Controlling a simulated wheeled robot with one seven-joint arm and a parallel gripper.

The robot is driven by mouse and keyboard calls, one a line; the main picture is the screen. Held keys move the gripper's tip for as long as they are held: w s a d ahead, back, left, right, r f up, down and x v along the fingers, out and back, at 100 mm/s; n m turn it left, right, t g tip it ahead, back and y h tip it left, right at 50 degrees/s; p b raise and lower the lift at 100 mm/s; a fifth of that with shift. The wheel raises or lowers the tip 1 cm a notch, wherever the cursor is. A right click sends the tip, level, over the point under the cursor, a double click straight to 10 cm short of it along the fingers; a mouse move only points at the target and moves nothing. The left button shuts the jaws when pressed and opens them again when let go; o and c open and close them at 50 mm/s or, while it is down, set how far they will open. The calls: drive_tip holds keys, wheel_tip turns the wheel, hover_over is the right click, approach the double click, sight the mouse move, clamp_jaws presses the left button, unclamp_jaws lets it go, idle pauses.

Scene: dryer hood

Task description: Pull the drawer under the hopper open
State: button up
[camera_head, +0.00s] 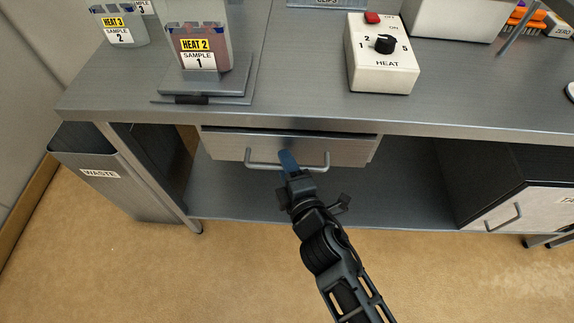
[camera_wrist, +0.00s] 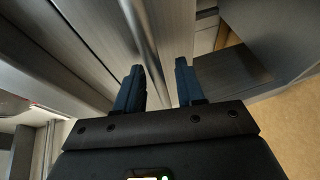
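The drawer (camera_head: 222,143) is a grey metal front under the bench top, with a pale horizontal bar handle (camera_head: 318,166). It looks shut or nearly so. My gripper (camera_head: 287,158) is at the middle of the handle, its blue fingers overlapping the bar in the head view. In the wrist view my gripper (camera_wrist: 159,68) has its two fingers apart. The handle bar (camera_wrist: 143,40) runs into the gap between them, nearer the left finger. I cannot tell whether a finger touches it. The finger hides part of the handle in the head view. No hopper is clearly identifiable.
A waste bin (camera_head: 80,160) stands left of the bench. The bench top (camera_head: 300,95) holds labelled sample containers (camera_head: 205,62) and a heat control box (camera_head: 383,70). A dark cabinet (camera_head: 490,180) sits on the right of the lower shelf (camera_head: 400,205). Floor in front is clear.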

drive_tip(key=shift+c, duration=0.2)
clamp_jaws()
idle(0.4)
